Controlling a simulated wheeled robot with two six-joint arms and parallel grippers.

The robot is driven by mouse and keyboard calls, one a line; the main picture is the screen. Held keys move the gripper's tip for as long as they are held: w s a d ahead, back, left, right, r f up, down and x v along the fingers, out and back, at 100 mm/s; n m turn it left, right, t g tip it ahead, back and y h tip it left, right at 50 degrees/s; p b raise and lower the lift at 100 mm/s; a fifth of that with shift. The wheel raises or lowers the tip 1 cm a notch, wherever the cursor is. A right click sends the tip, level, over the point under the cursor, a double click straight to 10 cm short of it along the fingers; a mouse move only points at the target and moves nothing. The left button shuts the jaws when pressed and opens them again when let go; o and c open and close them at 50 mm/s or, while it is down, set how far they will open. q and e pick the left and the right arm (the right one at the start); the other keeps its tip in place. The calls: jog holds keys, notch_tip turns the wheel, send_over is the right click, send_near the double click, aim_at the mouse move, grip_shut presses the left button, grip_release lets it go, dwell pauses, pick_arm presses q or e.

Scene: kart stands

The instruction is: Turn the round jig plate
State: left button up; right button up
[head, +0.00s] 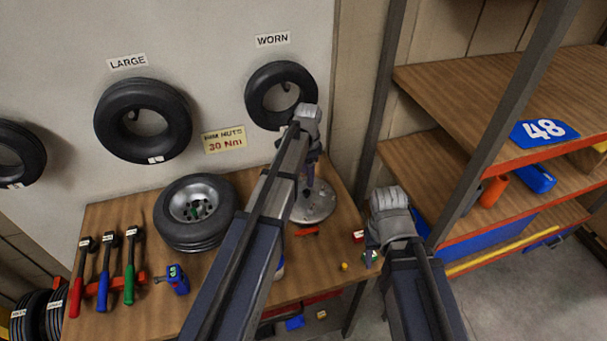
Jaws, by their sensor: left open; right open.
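The round jig plate (318,207) is a grey metal disc lying on the wooden workbench, below the tyre labelled WORN. My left arm crosses in front and hides its left part. My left gripper (308,186) points down over the back of the plate and is open. I cannot tell whether its fingers touch the plate. My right gripper (371,246) is open and points down near the bench's right edge, to the right of the plate and apart from it. Its fingers are mostly hidden behind its wrist.
A wheel with a tyre (166,231) lies left of the plate. Torque wrenches (129,268) and a blue tool (177,281) are further left. A small red part (307,232) lies just in front of the plate. A dark post (378,100) and shelves (440,180) stand on the right.

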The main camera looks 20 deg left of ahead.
aim_at(307, 192)
pick_arm(q)
jog(key=shift+w+a, duration=0.1)
jog(key=shift+a, duration=0.05)
notch_tip(307, 192, down, 8)
jog(key=b, duration=0.8)
jog(key=shift+r, duration=0.1)
jog(key=shift+r, duration=0.1)
jog(key=shift+c, duration=0.3)
grip_shut()
dwell(0.8)
